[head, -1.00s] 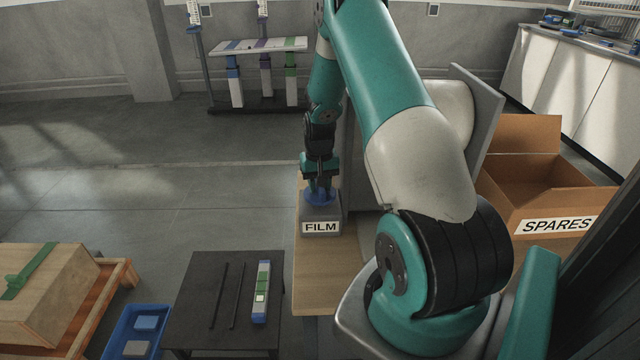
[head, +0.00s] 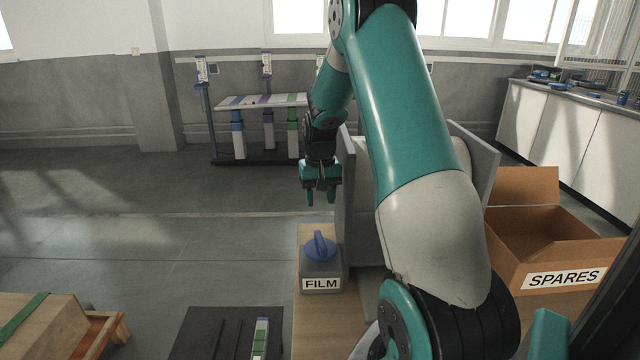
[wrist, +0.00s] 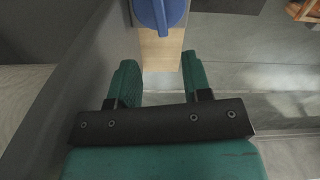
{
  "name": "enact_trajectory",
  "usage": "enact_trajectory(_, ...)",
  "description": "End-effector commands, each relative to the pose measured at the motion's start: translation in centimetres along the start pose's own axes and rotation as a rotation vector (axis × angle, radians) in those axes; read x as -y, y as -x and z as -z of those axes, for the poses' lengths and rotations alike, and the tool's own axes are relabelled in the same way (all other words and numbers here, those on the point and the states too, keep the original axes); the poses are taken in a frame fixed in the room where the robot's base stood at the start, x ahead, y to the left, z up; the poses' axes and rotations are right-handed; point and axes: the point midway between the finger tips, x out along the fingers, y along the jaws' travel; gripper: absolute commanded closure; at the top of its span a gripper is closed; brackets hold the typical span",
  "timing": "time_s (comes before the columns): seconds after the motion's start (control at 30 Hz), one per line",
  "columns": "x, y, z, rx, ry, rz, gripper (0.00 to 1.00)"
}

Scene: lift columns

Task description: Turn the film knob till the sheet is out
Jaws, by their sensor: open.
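The blue film knob (head: 319,246) sits on a grey box (head: 321,270) labelled FILM, on a wooden bench. Its raised grip bar points roughly away from me in the head view. The knob also shows at the top edge of the wrist view (wrist: 160,12), partly cut off. My gripper (head: 320,198) hangs above the knob, clear of it, fingers apart and empty. In the wrist view both green fingers (wrist: 157,85) show with a gap between them. A pale film roll (head: 372,200) between grey side plates stands right of the knob, largely hidden behind my arm. No loose sheet is clearly visible.
A cardboard box (head: 562,268) labelled SPARES stands open at the right. A dark table (head: 205,335) with rods and a striped device is at the front. A wooden crate (head: 45,330) is front left.

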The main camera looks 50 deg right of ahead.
Motion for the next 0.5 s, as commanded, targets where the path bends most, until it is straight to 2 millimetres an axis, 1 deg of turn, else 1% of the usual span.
enact_trajectory(0.03,0.0,1.1,0.1,-0.004,0.000,0.000,0.55)
enact_trajectory(0.1,0.0,2.1,0.1,-0.003,0.000,0.000,0.55)
enact_trajectory(0.2,0.0,3.2,0.0,0.000,0.000,0.000,0.55)
enact_trajectory(0.33,0.0,3.9,0.0,-0.001,0.000,0.000,0.55)
enact_trajectory(0.5,0.0,3.9,0.0,0.000,0.000,0.000,0.55)
